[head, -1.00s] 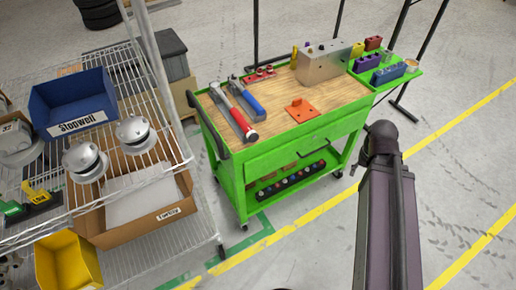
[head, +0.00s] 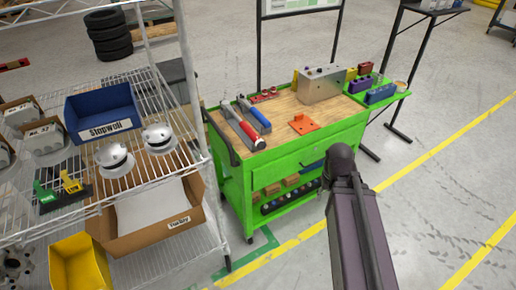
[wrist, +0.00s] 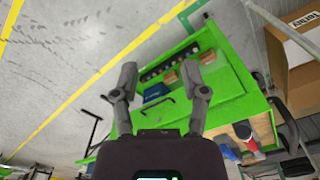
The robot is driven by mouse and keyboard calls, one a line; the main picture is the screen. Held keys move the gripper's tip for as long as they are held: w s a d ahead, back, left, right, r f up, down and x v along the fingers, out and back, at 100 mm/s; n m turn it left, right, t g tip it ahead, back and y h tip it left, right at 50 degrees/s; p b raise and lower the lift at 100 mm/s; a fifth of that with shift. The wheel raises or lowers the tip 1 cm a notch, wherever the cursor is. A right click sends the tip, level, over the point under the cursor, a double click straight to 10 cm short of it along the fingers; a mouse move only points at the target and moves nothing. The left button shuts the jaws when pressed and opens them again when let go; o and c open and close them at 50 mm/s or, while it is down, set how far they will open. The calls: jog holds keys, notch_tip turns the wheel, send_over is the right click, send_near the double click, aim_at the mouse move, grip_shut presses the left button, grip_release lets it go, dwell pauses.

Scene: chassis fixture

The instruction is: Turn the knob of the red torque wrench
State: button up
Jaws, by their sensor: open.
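The red torque wrench (head: 244,128) lies on the wooden top of the green cart (head: 292,153), at its left side. Its red handle end points toward the near edge. A blue-handled wrench (head: 254,113) lies beside it on the right. In the wrist view the red wrench's end (wrist: 245,133) shows at lower right, near the cart's edge. My gripper (wrist: 160,78) is open and empty in the wrist view, with the cart's side and lower shelf beyond its fingers. It is apart from the wrench. The head view shows my arm but not the gripper.
A wire shelf (head: 150,185) with a blue bin (head: 100,107), white domed parts and a cardboard box (head: 150,232) stands left of the cart. An orange bracket (head: 302,124) and a metal box (head: 320,85) sit on the cart top. The floor right of the cart is open.

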jog(key=o, duration=0.5)
jog(key=shift+a, duration=0.1)
jog(key=shift+c, duration=0.2)
jog(key=shift+o, duration=0.5)
jog(key=shift+w+a+f, duration=0.1)
jog(key=shift+f, duration=0.1)
jog(key=w+a+f+m+t+y+b, duration=0.5)
jog(key=w+a+f+m+y+b, duration=0.2)
jog(key=w+a+m+b, duration=0.4)
jog(key=w+a+m+t+y+b, duration=0.1)
jog(key=w+m+t+b, duration=0.3)
jog(key=m+b, duration=0.4)
jog(key=w+a+f+m+t+y+b, duration=0.1)
jog(key=w+a+m+t+y+b, duration=0.1)
jog(key=w+m+t+b, duration=0.3)
jog(key=a+m+b, duration=0.1)
jog(key=m+b, duration=0.2)
jog(key=m, duration=0.3)
jog(key=shift+f+t, duration=0.2)
jog(key=shift+t, duration=0.2)
